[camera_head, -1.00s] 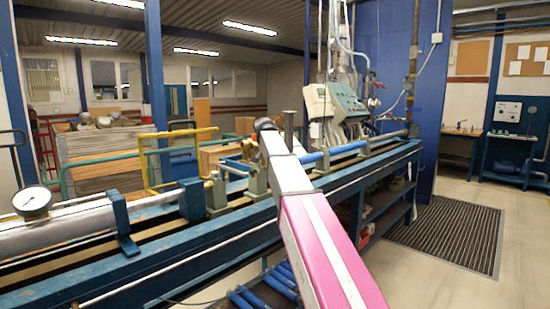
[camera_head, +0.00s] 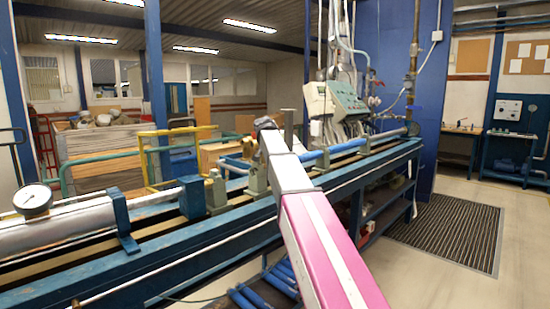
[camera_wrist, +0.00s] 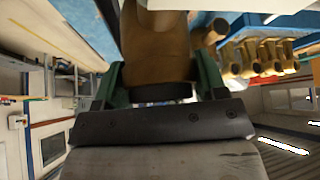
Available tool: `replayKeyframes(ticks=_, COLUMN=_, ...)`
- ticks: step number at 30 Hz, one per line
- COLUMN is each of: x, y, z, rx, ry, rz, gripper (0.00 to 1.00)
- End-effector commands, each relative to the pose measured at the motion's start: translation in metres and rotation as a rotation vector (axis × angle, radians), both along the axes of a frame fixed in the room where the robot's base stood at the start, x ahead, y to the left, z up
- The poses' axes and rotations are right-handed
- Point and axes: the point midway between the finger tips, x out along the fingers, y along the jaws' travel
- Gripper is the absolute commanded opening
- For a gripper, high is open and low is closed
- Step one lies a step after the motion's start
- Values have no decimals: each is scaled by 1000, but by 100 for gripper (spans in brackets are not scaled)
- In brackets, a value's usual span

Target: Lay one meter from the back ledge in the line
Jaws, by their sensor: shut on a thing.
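My gripper (camera_wrist: 161,78) has its two green fingers closed on the sides of a brass-coloured meter (camera_wrist: 155,45) in the wrist view. Only part of that meter shows, with its upper end cut off by the frame's edge. In the head view my pink and white arm reaches over the blue bench, and its end covers the gripper and most of what it holds. Several other brass meters (camera_wrist: 262,57) stand in a row on a blue surface at the upper right of the wrist view. The line (camera_head: 60,232) runs along the bench, with clamps and pipe pieces.
A pressure gauge (camera_head: 33,201) stands on the line at the left. A grey-green control box (camera_head: 335,101) stands at the bench's far end. Open floor lies at the right.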

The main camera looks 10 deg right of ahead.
Motion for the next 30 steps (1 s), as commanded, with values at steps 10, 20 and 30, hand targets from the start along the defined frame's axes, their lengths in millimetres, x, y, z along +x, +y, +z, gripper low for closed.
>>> replayKeyframes(ticks=10, x=0, y=0, z=-2, rx=-1, ry=-2, rz=0, gripper=16)
replayKeyframes(ticks=20, x=-1, y=0, z=-3, rx=0, ry=2, rz=0, gripper=95)
replayKeyframes(ticks=30, x=0, y=0, z=12, rx=0, ry=0, rz=0, gripper=95)
